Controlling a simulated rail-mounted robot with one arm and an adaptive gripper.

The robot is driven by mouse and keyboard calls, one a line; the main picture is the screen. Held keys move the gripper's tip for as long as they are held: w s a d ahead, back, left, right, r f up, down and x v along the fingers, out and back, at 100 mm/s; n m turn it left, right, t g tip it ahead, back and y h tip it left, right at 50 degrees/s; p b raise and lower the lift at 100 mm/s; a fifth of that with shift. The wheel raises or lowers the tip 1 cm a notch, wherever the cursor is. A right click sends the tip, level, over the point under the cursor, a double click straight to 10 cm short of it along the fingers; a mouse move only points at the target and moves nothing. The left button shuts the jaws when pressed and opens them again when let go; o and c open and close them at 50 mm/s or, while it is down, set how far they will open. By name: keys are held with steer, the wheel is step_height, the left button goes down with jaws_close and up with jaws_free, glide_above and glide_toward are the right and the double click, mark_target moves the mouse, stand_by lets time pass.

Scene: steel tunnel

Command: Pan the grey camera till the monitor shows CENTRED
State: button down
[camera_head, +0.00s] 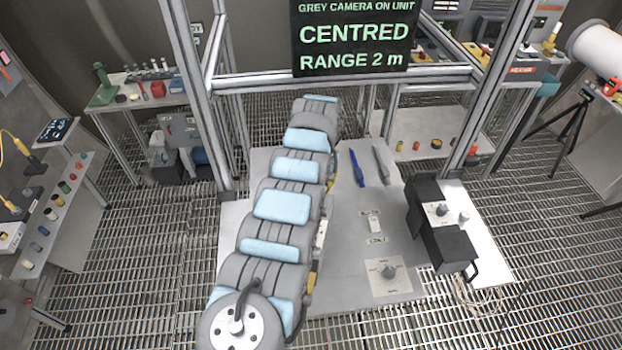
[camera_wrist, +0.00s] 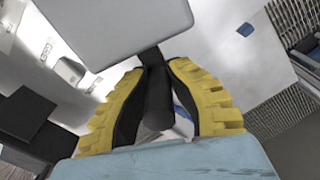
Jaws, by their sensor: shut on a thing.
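The monitor (camera_head: 354,42) hangs at the top of the head view and reads GREY CAMERA ON UNIT, CENTRED, RANGE 2 m. The grey camera appears in the wrist view as a pale grey box (camera_wrist: 115,30) with a black bar (camera_wrist: 157,95) running from it. My gripper (camera_wrist: 157,70) has its yellow-ribbed fingers shut on this black bar, one finger on each side. In the head view my arm hides the gripper and the grey camera.
The grey bench top (camera_head: 345,230) bears a blue pen-like tool (camera_head: 357,168), a grey one (camera_head: 381,165), a small switch (camera_head: 376,225) and a dial plate (camera_head: 389,274). Black boxes (camera_head: 447,247) stand at its right. Metal frame posts (camera_head: 197,100) rise at the left.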

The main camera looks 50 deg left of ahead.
steer(key=shift+f, duration=0.15)
steer(key=c, duration=0.9)
jaws_free()
step_height(320, 180, up, 12)
steer(key=shift+r, duration=0.1)
stand_by(0.5)
